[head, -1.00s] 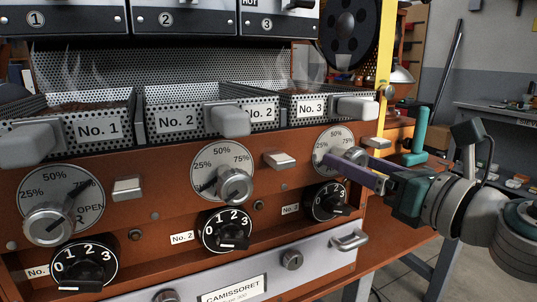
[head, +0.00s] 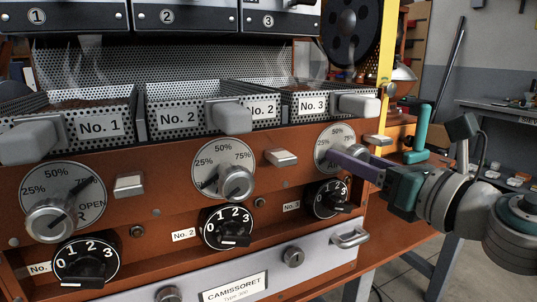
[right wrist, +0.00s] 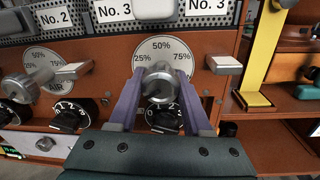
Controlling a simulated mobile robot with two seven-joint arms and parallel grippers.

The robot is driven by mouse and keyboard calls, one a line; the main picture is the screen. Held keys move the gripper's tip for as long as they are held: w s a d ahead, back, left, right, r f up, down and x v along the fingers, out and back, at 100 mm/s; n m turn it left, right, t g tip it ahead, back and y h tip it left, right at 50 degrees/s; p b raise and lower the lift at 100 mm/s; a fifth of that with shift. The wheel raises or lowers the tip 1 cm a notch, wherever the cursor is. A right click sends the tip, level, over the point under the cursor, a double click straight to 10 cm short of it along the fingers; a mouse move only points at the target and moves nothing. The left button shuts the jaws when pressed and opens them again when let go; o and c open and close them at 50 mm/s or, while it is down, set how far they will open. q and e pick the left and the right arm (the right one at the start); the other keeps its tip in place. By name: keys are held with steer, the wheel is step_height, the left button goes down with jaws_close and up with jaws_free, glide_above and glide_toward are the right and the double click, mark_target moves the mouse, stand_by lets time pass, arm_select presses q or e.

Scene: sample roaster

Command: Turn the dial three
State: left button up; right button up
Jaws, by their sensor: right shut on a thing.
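The third column's round dial plate (head: 333,136), marked 25%, 50% and 75%, is on the brown front panel at the right. It also shows in the right wrist view (right wrist: 161,48). My right gripper (head: 345,158) is shut on the metal knob (right wrist: 160,84) of this dial, with one purple finger on each side. In the head view the gripper hides most of that knob. The black 0-to-3 dial (head: 331,199) of column three sits just below, partly behind the fingers in the right wrist view. My left gripper is not in view.
A metal lever (head: 281,157) juts out left of the plate, another (head: 377,140) right of it. Above is the No. 3 tray (head: 303,90) with its grey handle (head: 358,104). The No. 2 knob (head: 236,183) stands to the left. Open floor lies at the lower right.

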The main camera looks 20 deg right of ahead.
jaws_close()
steer(key=shift+m, duration=0.4)
steer(key=m, duration=0.4)
steer(key=shift+m, duration=0.3)
steer(key=m, duration=0.3)
steer(key=m+p, duration=0.1)
steer(key=m, duration=0.2)
steer(key=shift+m+t+h, duration=0.3)
steer(key=m+p, duration=0.2)
steer(key=m, duration=0.3)
steer(key=shift+m+h, duration=0.4)
steer(key=m+p, duration=0.1)
steer(key=m, duration=0.2)
steer(key=shift+r+m, duration=0.1)
steer(key=shift+m, duration=0.3)
steer(key=shift+m+p, duration=0.7)
steer(key=shift+m, duration=0.9)
steer(key=shift+h, duration=0.3)
